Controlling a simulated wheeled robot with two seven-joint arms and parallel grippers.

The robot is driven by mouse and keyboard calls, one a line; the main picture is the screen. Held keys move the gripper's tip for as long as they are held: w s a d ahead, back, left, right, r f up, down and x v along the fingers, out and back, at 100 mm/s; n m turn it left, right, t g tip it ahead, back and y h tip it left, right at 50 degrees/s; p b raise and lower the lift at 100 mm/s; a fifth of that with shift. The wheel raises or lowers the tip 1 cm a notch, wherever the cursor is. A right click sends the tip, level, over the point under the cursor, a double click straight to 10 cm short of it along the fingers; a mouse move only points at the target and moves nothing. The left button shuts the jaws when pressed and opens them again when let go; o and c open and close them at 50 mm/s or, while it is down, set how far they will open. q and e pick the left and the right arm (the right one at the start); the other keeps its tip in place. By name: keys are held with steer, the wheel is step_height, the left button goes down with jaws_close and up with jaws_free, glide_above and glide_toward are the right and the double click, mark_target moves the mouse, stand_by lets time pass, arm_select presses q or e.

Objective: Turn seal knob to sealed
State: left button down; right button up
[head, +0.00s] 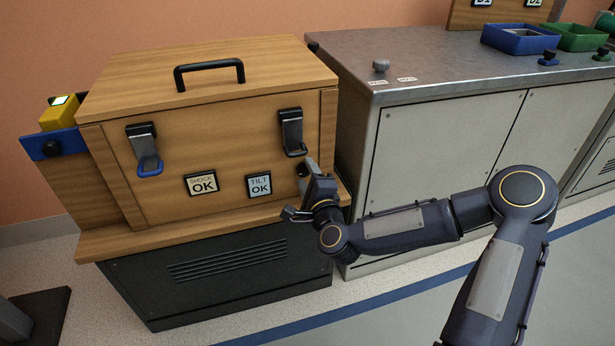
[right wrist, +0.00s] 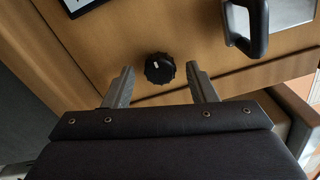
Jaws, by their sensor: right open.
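The seal knob (right wrist: 160,68) is a small black, ribbed knob with a white mark, on the wooden front of a crate (head: 222,147). In the head view it shows as a dark spot (head: 302,170) below the right latch, partly covered by my gripper. My right gripper (head: 301,192) is in front of the crate's lower right. My left gripper is not in view.
The crate has a black lid handle (head: 209,73), a left latch (head: 146,150), a right latch (head: 292,132), and SHOCK OK (head: 201,184) and TILT OK (head: 259,185) labels. A grey metal-topped cabinet (head: 430,65) stands close on the right, with blue (head: 520,40) and green trays.

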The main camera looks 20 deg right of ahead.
steer(key=s+p, duration=0.1)
steer(key=s, duration=0.6)
steer(key=shift+s+d+p, duration=0.15)
steer(key=shift+s+p, duration=0.15)
steer(key=shift+s, duration=0.05)
steer(key=s+d+r+n+g+y, duration=0.15)
steer(key=s+n+g, duration=0.45)
steer(key=s+n, duration=0.6)
steer(key=s+d+r+n+g+y, duration=0.15)
steer(key=s+n+g, duration=0.5)
steer(key=s, duration=0.85)
step_height(320, 180, up, 36)
steer(key=p, duration=3.7)
steer(key=shift+s+r+n, duration=0.15)
steer(key=shift+r+n, duration=0.05)
steer(key=shift+n, duration=0.15)
steer(key=shift+d, duration=0.1)
